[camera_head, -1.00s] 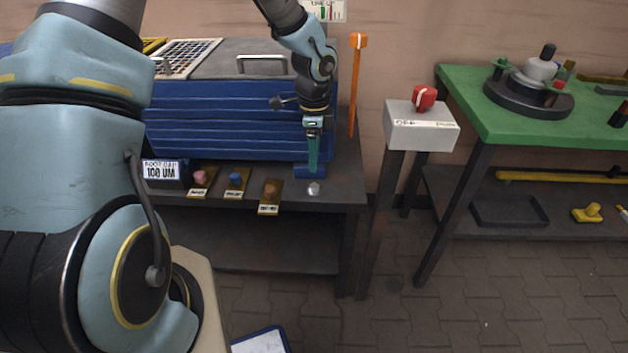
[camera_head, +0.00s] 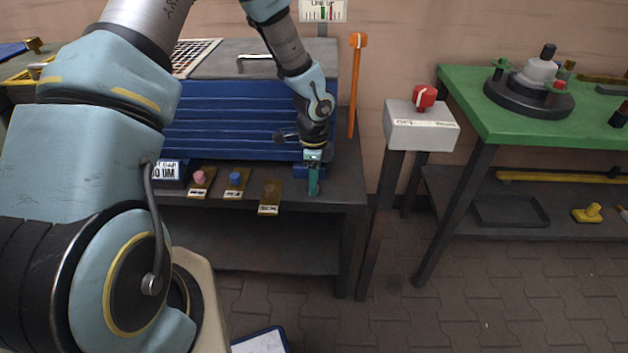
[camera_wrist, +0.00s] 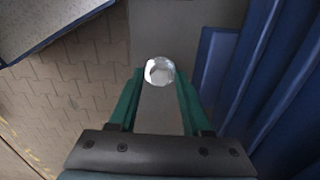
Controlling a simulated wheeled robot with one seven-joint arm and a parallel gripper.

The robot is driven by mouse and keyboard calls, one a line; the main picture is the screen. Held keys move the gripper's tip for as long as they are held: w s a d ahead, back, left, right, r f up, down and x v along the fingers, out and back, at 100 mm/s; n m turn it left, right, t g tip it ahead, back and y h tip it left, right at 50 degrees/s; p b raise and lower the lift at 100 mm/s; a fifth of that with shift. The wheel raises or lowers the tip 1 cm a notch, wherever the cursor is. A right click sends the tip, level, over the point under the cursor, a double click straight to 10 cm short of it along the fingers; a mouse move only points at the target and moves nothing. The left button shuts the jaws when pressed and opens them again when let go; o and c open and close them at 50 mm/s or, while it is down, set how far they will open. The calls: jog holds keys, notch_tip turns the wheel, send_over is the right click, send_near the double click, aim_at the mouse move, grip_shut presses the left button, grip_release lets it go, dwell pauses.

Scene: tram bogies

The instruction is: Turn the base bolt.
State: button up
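The base bolt (camera_wrist: 159,71) is a round, shiny silver head at the front right of the dark bench, beside the foot of the blue ribbed housing. In the wrist view it sits between the tips of my gripper's two green fingers (camera_wrist: 159,92), with a gap visible toward the palm. In the head view my gripper (camera_head: 313,188) points down at the bench top there and hides the bolt. The fingers are apart; I cannot tell whether they touch the bolt head.
The blue ribbed housing (camera_head: 230,115) rises close behind my gripper. Brass plates with a pink knob (camera_head: 200,177), a blue knob (camera_head: 235,178) and a brown knob (camera_head: 270,190) line the bench front. A grey box with a red switch (camera_head: 424,97) stands to the right.

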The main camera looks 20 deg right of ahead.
grip_shut()
jog(key=shift+n, duration=0.3)
dwell(0.3)
jog(key=n, duration=0.3)
jog(key=shift+n+b, duration=0.3)
jog(key=shift+b, duration=0.05)
jog(key=n, duration=0.3)
jog(key=shift+n, duration=0.3)
jog(key=n, duration=0.4)
jog(key=shift+b, duration=0.3)
jog(key=shift+n, duration=2)
jog(key=shift+o, duration=1.1)
grip_release()
